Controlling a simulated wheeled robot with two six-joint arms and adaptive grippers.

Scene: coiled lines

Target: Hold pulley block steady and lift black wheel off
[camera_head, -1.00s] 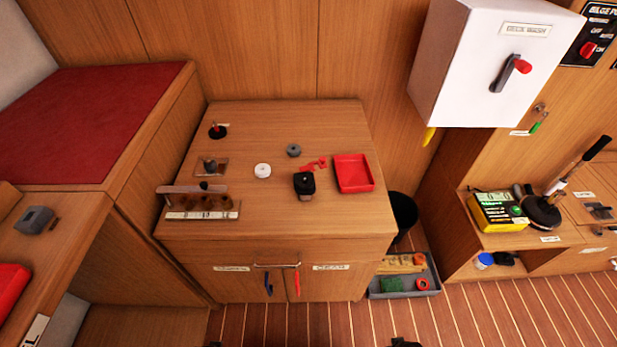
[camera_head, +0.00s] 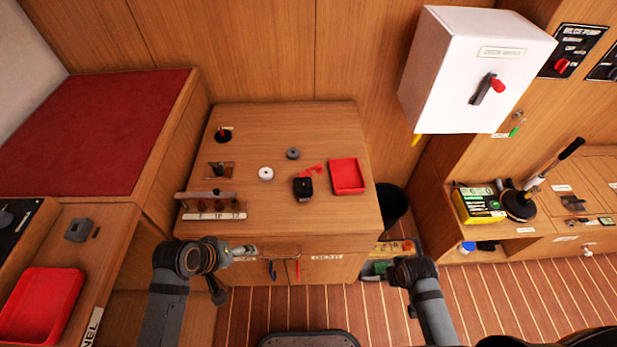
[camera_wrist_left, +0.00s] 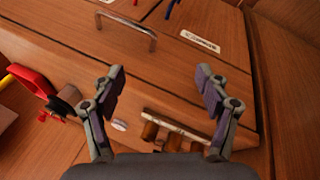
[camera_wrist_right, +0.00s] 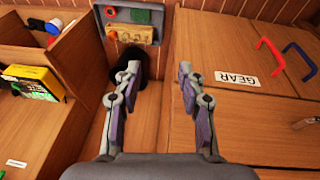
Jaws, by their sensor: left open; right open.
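A small dark block with a black rounded top (camera_head: 302,187) sits on the wooden cabinet top, right of its middle. It looks like the pulley block, but its parts are too small to tell apart. A black disc with a red upright pin (camera_head: 223,134) stands at the back left of the top. I cannot tell which black part is the wheel. My left gripper (camera_head: 243,250) is open and empty by the cabinet's front; its spread fingers also show in the left wrist view (camera_wrist_left: 160,78). My right gripper (camera_wrist_right: 160,78) is open and empty, right of the cabinet front.
On the cabinet top are a red tray (camera_head: 347,190), red pieces (camera_head: 314,169), a white disc (camera_head: 266,174), a grey ring (camera_head: 293,153), a metal plate fitting (camera_head: 219,170) and a rack (camera_head: 212,216) along the front left. A black bin (camera_head: 392,207) stands at right.

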